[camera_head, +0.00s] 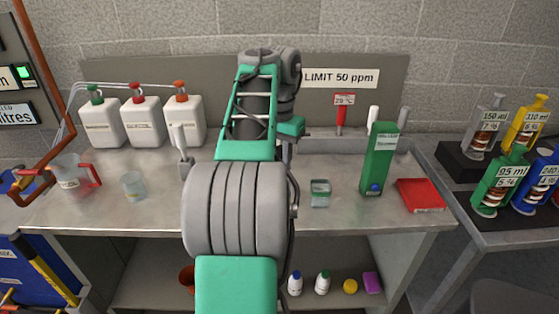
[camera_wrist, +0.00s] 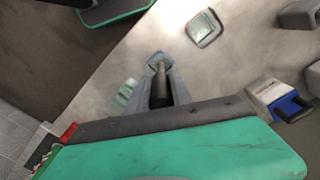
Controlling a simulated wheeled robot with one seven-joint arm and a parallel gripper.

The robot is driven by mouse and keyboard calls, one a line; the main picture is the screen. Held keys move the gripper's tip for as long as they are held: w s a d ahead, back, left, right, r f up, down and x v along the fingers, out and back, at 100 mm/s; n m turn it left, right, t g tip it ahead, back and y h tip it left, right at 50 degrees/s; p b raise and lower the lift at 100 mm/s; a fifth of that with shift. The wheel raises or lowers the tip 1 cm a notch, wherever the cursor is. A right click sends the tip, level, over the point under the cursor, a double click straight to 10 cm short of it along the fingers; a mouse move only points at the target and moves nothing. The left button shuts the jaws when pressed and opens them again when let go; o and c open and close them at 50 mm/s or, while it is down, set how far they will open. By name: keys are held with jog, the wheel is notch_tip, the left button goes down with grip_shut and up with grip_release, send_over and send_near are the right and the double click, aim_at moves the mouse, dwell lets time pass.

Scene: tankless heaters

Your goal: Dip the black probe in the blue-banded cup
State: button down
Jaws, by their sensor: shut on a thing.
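My gripper (camera_wrist: 160,62) is shut on the black probe (camera_wrist: 160,88) in the wrist view. The probe is a dark, slim rod between the grey fingers, pointing away from the camera. My arm hides the fingertips and probe in the head view. A clear squarish cup (camera_head: 320,193) stands on the bench right of my arm. Another clear cup (camera_head: 133,186) with pale contents stands at the left. In the wrist view a clear squarish cup (camera_wrist: 203,27) lies up and right of the fingertips, apart from them. I cannot make out a blue band on either cup.
A tall green box (camera_head: 380,160) and a red pad (camera_head: 420,194) stand at the right of the bench. A red-handled jug (camera_head: 72,176) is at the left. White bottles (camera_head: 143,120) line the back. Some bench is clear around the right cup.

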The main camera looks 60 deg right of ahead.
jog(key=shift+f+b, duration=0.3)
jog(key=shift+f, duration=0.05)
dwell(1.6)
notch_tip(320, 180, up, 10)
jog(key=p, duration=1)
jog(key=shift+r, duration=0.15)
dwell(0.7)
